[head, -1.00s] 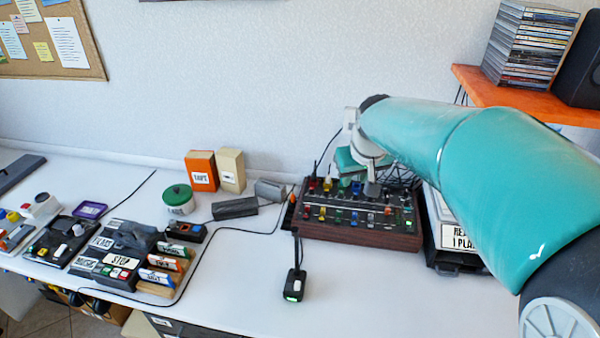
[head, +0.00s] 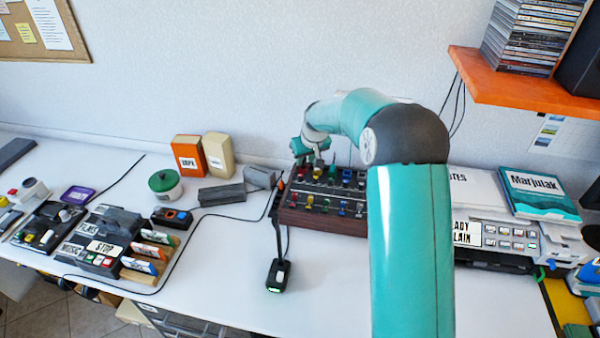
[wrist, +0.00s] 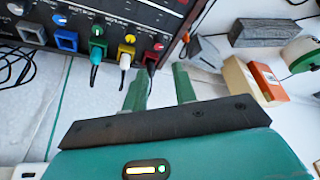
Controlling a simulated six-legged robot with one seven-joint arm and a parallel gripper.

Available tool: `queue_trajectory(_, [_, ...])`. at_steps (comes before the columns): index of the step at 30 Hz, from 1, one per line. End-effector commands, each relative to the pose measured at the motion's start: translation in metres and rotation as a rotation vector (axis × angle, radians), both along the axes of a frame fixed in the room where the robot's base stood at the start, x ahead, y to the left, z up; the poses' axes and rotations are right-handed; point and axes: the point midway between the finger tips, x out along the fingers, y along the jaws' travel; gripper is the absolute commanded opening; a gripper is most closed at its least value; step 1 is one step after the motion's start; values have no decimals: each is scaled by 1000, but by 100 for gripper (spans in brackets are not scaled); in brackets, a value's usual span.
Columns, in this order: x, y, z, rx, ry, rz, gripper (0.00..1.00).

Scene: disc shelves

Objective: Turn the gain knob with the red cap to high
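The mixer (head: 345,217) is a dark box with wooden sides and rows of coloured knobs, standing on the table. In the wrist view its panel (wrist: 110,18) shows blue, green, yellow and red parts in a row. A small red-capped knob (wrist: 158,47) is at the end of that row, near the panel's edge. My gripper (wrist: 160,76) is open and empty, its two green fingers apart just short of the red knob and its cable socket. In the head view my gripper (head: 303,152) is over the mixer's back left corner. I cannot read the gain label or the knob's setting.
Cables plug into the mixer's back row. A black handset (head: 278,275) lies in front. Grey blocks (head: 222,194), an orange box (head: 190,157) and a cream box (head: 219,155) stand left. An orange shelf (head: 520,92) is at upper right.

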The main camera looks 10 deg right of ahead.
Motion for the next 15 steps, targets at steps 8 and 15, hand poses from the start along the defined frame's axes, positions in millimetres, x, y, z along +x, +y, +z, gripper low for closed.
queue_trajectory(8, [20,3,-53,-1,2,-1,28])
queue_trajectory(15, [35,6,-87,-2,0,1,28])
